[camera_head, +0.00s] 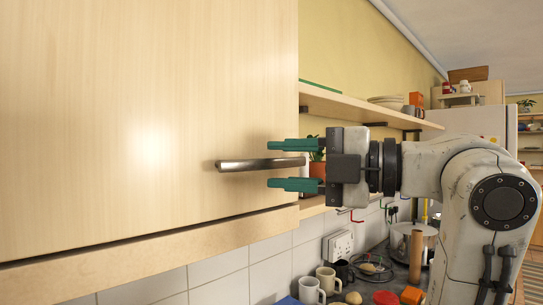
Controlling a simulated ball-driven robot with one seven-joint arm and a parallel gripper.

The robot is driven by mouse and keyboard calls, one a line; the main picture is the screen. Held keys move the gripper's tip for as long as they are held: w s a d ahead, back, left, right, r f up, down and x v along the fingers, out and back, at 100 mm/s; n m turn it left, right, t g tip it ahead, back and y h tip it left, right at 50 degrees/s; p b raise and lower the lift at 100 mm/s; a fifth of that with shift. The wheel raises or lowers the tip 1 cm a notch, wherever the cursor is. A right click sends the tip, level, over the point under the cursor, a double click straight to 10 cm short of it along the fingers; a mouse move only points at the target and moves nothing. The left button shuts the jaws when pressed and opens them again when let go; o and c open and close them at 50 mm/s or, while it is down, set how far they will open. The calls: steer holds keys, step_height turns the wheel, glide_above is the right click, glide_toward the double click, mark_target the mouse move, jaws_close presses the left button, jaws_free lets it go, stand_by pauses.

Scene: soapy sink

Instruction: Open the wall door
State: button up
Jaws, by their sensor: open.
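The wall door (130,110) is a pale wood cupboard front that fills the left half of the view and looks shut. My gripper (270,164) has green fingers and reaches in from the right. It is open, with one finger above the handle's right end and one below it. The fingers look apart from the bar. Whether they sit at the same depth as the handle is hard to tell.
A wall shelf (355,106) with plates and a potted plant (317,155) are behind my gripper. Below are mugs (327,280), a pot (412,243) and other items on the counter. A cupboard bottom rail (160,247) runs under the door.

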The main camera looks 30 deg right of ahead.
steer(key=shift+x, duration=1.25)
steer(key=shift+c, duration=0.2)
jaws_close()
